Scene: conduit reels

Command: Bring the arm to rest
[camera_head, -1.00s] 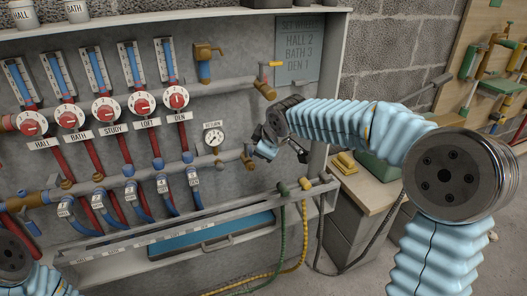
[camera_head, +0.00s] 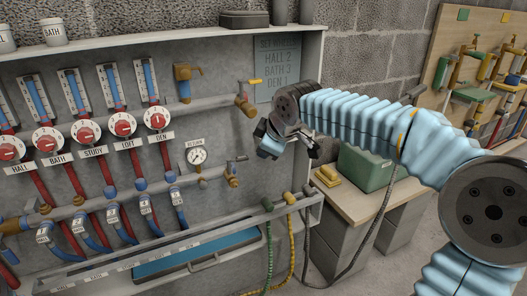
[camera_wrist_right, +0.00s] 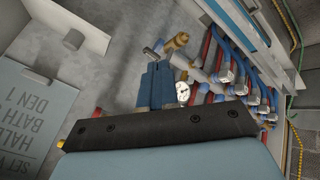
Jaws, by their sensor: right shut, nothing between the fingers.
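My right arm reaches in from the right of the head view, with its blue ribbed sleeve bent at the elbow. My right gripper (camera_head: 266,150) is shut and empty, in front of the grey manifold panel (camera_head: 235,208) near its right end. In the right wrist view its blue fingers (camera_wrist_right: 155,82) are together with nothing between them. The panel and its round return gauge (camera_wrist_right: 183,92) lie beyond them. I cannot tell the exact gap to the panel, but no contact shows. My left gripper is not in view.
Red dials (camera_head: 122,124) and blue-handled pipes fill the panel's left. A sign (camera_head: 277,68) hangs above my gripper. A bench (camera_head: 350,203) with a green box (camera_head: 366,168) and yellow blocks (camera_head: 327,176) stands right. Hoses (camera_head: 291,250) hang below.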

